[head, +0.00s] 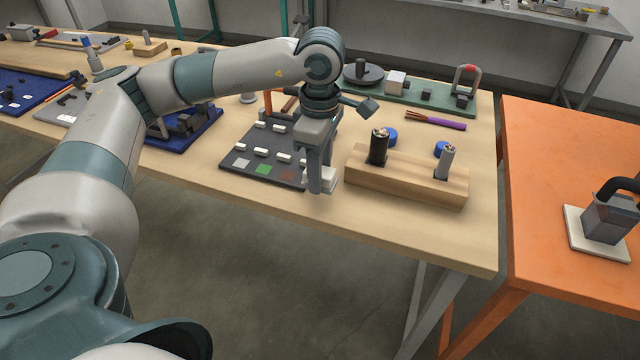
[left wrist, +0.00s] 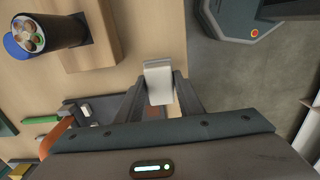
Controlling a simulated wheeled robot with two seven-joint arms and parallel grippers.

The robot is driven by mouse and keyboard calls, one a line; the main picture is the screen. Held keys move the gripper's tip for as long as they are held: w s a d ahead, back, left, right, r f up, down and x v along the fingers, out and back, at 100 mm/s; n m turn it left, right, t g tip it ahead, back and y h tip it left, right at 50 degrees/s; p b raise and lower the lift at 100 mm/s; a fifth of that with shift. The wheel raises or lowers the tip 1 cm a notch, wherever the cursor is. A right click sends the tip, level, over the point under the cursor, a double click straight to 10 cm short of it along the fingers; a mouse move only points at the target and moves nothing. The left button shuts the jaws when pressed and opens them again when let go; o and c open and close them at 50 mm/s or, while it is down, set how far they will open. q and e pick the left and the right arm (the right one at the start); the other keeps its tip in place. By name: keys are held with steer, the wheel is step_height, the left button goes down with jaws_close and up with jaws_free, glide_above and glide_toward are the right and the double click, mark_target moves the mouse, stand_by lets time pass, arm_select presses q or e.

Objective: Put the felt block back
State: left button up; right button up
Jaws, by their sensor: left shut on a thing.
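My left gripper (head: 320,188) points down at the front edge of the wooden table, between a dark grey board and a wooden cable stand. It is shut on a small white block, which I take to be the felt block (left wrist: 158,82); in the left wrist view the block sits between the two fingertips. In the head view the fingers largely hide it, so its height above the table is hard to judge. The dark grey board (head: 234,161) carries several white pieces and coloured squares. My right gripper is not in view.
The wooden stand (head: 405,184) to the right holds a black cable sample (head: 378,148) and a grey one (head: 445,162). Behind are a purple cable (head: 436,120) and a green tray (head: 425,90). An orange table (head: 560,150) stands right, across a gap.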

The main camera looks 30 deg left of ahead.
arm_select(q)
steer(key=shift+f+p, duration=0.45)
steer(key=shift+f, duration=1.55)
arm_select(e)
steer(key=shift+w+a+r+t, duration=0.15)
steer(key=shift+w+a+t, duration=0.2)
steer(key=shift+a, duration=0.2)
arm_select(q)
steer(key=shift+f, duration=0.15)
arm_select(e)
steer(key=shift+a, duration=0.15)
